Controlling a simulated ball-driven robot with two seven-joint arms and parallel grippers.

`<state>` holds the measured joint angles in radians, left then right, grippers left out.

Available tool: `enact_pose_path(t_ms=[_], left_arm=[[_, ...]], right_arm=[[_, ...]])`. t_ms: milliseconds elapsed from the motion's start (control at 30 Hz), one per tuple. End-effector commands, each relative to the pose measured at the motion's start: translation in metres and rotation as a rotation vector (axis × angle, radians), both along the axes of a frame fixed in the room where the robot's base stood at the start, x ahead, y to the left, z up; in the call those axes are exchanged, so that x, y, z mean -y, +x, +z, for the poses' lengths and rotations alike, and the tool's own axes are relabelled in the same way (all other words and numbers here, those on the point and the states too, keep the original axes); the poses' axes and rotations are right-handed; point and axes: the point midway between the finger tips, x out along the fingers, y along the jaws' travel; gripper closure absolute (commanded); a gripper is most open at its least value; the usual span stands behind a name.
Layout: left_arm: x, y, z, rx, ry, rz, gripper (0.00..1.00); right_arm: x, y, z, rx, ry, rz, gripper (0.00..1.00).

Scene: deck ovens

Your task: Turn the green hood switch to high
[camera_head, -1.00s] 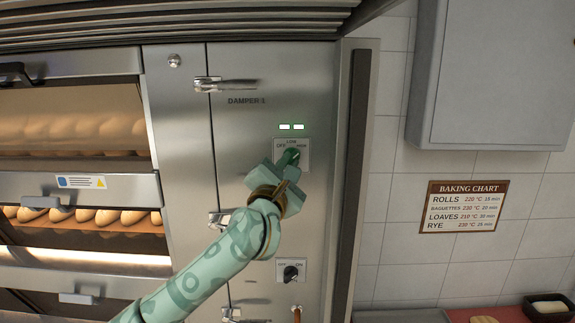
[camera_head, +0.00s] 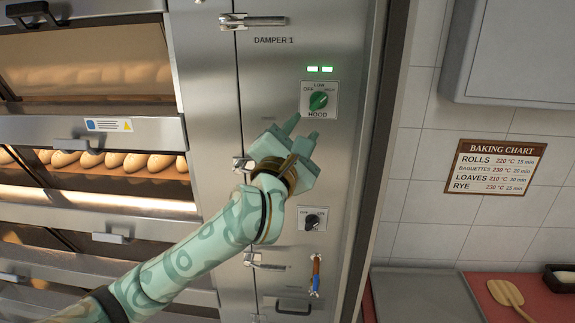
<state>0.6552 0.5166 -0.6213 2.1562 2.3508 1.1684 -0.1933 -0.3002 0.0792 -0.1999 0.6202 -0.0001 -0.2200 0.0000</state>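The green hood switch (camera_head: 318,100) is a round knob on a pale plate marked OFF, LOW, HIGH and HOOD, on the steel oven panel. Its grip appears to slant toward the upper right, the HIGH side. My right gripper is out of view.
A black OFF/ON switch (camera_head: 312,220) sits lower on the panel. Damper handles (camera_head: 252,20) stick out along the panel's left side. Bread shows behind the oven doors at left. A baking chart (camera_head: 495,168) hangs on the tiled wall; a wooden peel (camera_head: 507,294) lies at lower right.

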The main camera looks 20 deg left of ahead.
Motion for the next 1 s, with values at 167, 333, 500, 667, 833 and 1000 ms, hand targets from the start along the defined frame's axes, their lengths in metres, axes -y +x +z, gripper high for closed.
enact_pose_path(t_ms=[167,333,500,667,833,1000], left_arm=[[0.0,-0.043,-0.016,-0.001,0.001,-0.002,0.66],[0.0,-0.068,-0.021,-0.001,0.001,0.0,0.66],[-0.001,-0.077,-0.021,-0.001,0.001,0.0,0.66],[-0.001,-0.077,-0.021,0.0,0.001,0.0,0.66],[-0.001,-0.077,-0.021,0.0,0.001,0.0,0.66],[-0.006,-0.069,-0.033,0.01,0.018,0.036,0.66]], right_arm=[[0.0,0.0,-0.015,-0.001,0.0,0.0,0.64],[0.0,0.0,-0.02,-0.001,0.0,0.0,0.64],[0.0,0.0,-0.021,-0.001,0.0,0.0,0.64],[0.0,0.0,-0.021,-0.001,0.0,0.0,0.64],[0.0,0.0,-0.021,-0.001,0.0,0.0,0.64],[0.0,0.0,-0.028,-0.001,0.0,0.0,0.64]])
